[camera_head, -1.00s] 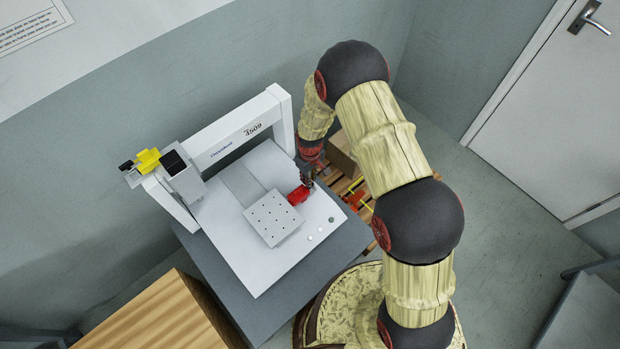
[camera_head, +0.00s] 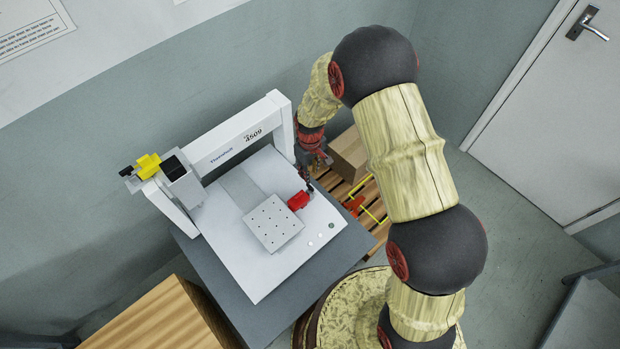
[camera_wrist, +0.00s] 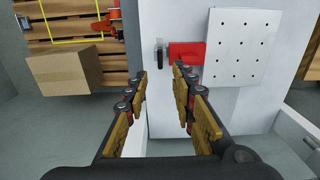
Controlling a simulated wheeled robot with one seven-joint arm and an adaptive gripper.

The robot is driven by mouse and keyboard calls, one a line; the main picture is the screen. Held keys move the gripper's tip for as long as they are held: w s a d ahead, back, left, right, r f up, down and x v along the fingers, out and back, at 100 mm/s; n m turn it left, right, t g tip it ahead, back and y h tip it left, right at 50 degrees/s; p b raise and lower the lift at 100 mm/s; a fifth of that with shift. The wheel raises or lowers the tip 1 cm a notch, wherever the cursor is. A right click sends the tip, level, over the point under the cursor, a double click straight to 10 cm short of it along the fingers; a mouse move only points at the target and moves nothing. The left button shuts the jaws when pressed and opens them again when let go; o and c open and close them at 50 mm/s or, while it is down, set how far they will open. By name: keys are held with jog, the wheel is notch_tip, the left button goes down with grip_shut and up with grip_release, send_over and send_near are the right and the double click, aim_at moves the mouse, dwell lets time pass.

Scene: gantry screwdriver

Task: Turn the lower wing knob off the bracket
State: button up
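The red bracket (camera_head: 298,200) is at the right edge of the white gantry machine, beside the perforated plate. In the wrist view the red bracket (camera_wrist: 187,54) lies just beyond my fingers. A dark, narrow wing knob (camera_wrist: 160,52) shows at its left end; it also shows as a small dark piece in the head view (camera_head: 310,188). I cannot make out a second knob, nor how far this one is screwed in. My gripper (camera_wrist: 160,80) is open and empty, its fingers short of the knob with a gap between. In the head view my gripper (camera_head: 318,158) is right of the bracket.
The perforated plate (camera_wrist: 240,47) adjoins the bracket. The white gantry frame (camera_head: 235,135) rises behind. A cardboard box (camera_wrist: 64,71) and a red part (camera_wrist: 112,22) are on a wooden pallet with a yellow square outline.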

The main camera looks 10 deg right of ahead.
jog(key=shift+r, duration=1.35)
jog(key=shift+s, duration=0.1)
jog(key=s+d+m+g, duration=0.1)
jog(key=s+m+g, duration=0.1)
jog(key=s, duration=0.4)
jog(key=s+d+r+m+t, duration=0.1)
jog(key=s+r, duration=0.5)
jog(key=r, duration=0.6)
jog(key=s+d+r+m+t, duration=0.2)
jog(key=s+d+r+t, duration=0.2)
jog(key=r, duration=0.9)
jog(key=s+d+r+m+t, duration=0.2)
jog(key=s+d+r, duration=0.3)
jog(key=s+r, duration=0.4)
notch_tip(320, 180, up, 4)
jog(key=shift+f+t, duration=0.2)
jog(key=shift+t, duration=0.1)
